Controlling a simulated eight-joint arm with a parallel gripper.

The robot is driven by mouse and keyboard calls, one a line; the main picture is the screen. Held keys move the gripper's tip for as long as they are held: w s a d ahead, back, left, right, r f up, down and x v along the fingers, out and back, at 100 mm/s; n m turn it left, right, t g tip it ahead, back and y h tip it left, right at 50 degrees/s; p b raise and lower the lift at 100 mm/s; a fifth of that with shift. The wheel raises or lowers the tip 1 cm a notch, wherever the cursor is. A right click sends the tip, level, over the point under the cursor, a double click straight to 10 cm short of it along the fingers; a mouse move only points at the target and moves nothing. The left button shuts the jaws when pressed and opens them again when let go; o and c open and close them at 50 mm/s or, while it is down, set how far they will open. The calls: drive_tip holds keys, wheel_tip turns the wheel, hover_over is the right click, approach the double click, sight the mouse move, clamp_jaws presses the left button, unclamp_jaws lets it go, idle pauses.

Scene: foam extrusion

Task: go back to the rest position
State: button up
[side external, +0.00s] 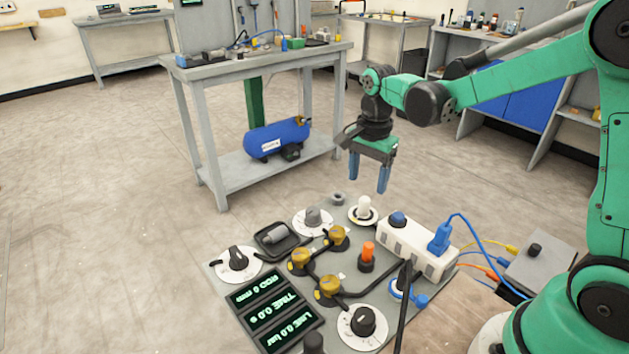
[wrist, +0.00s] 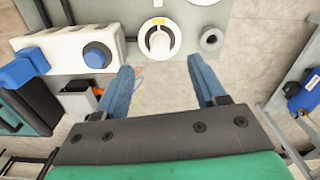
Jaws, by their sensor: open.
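My gripper (side external: 368,174) hangs above the far edge of the grey control panel (side external: 228,268) in the side view, with its two blue fingers pointing down. In the wrist view my gripper (wrist: 160,85) shows its fingers spread apart with nothing between them. The gripper is apart from the panel. A white knob on a round dial (side external: 362,211) is below it; this white dial (wrist: 160,38) also shows in the wrist view, beyond the fingertips.
The panel carries a white power strip (side external: 395,242) with a blue plug (side external: 440,238), yellow valve knobs (side external: 328,288), an orange knob (side external: 367,250) and dark displays (side external: 275,310). A workbench (side external: 262,62) with a blue tank (side external: 277,138) stands behind. Open floor lies left.

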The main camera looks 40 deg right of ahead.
drive_tip(key=s+a+r+n+t, duration=0.5)
drive_tip(key=s+a+n+t, duration=0.1)
drive_tip(key=n, duration=1)
drive_tip(key=shift+s+r+t, duration=0.3)
drive_tip(key=shift+s+t, duration=0.2)
drive_tip(key=shift+s, duration=0.6)
